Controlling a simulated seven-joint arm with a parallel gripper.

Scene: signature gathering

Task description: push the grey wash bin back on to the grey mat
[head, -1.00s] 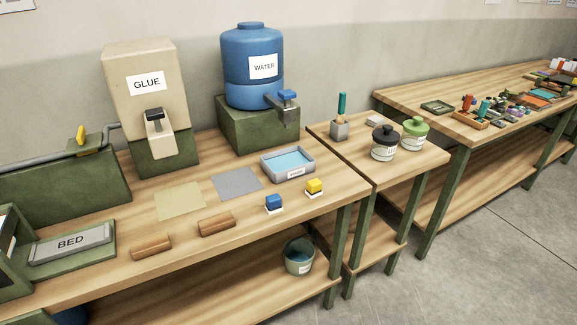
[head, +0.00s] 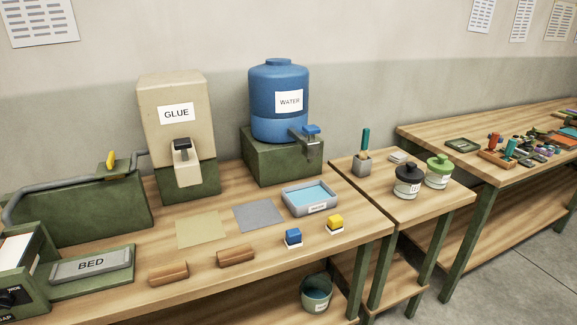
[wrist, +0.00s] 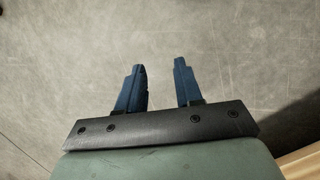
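The grey wash bin (head: 293,206), a shallow tray with light blue water in it and a small white label on its front, sits on the wooden table in the head view. The grey mat (head: 258,216) lies flat just to its left. The bin stands beside the mat, its left edge close to the mat's right side. My gripper (wrist: 160,78) shows only in the wrist view. Its two blue fingers are apart with nothing between them, over bare grey floor, away from bin and mat.
A tan mat (head: 201,229) lies left of the grey mat. The blue water tank (head: 279,117) and its tap stand behind the bin. A blue block (head: 293,237) and a yellow block (head: 335,222) are in front of it. Two wooden rollers (head: 236,257) lie near the front edge.

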